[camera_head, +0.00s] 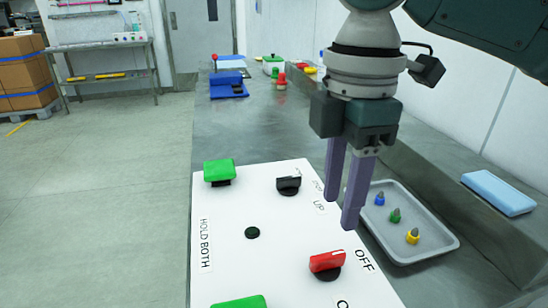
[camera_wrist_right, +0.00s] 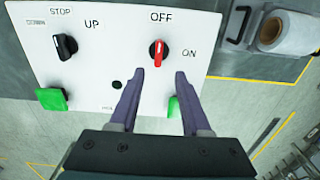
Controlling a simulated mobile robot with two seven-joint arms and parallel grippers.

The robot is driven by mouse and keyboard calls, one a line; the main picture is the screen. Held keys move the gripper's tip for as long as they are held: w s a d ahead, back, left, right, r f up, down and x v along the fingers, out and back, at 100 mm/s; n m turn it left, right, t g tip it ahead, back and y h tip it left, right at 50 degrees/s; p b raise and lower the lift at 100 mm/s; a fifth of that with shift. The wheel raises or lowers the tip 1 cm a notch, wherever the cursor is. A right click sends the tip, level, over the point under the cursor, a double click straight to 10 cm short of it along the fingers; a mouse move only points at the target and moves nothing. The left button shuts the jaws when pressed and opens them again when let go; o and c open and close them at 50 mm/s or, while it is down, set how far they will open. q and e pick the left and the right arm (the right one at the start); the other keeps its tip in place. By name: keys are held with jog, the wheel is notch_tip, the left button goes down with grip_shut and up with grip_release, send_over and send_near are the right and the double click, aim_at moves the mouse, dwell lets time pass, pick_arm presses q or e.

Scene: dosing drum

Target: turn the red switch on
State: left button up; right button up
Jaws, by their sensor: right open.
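The red switch (camera_head: 327,261) is a red handle on a round black base, on the white panel (camera_head: 272,190) near its front right. It also shows in the right wrist view (camera_wrist_right: 158,50), where its handle runs up and down, in line with the OFF label; the ON label is to its right. My right gripper (camera_head: 340,212) points down, open and empty, above the panel's right edge. In the right wrist view (camera_wrist_right: 160,74) the switch appears just past the fingertips and between their lines, not touched. My left gripper is not in view.
A black knob (camera_head: 288,185) and green buttons (camera_head: 219,171) are on the same panel. A grey tray (camera_head: 440,240) with small coloured pieces is to the right, a blue block (camera_head: 498,192) beyond it. In the right wrist view a white roll (camera_wrist_right: 288,32) lies beside the panel.

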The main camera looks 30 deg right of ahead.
aim_at(329, 255)
jog(key=shift+d+f, duration=0.15)
jog(key=shift+f, duration=0.45)
notch_tip(329, 255, down, 9)
jog(key=shift+w+r+b, duration=0.1)
jog(key=shift+b, duration=0.5)
grip_shut()
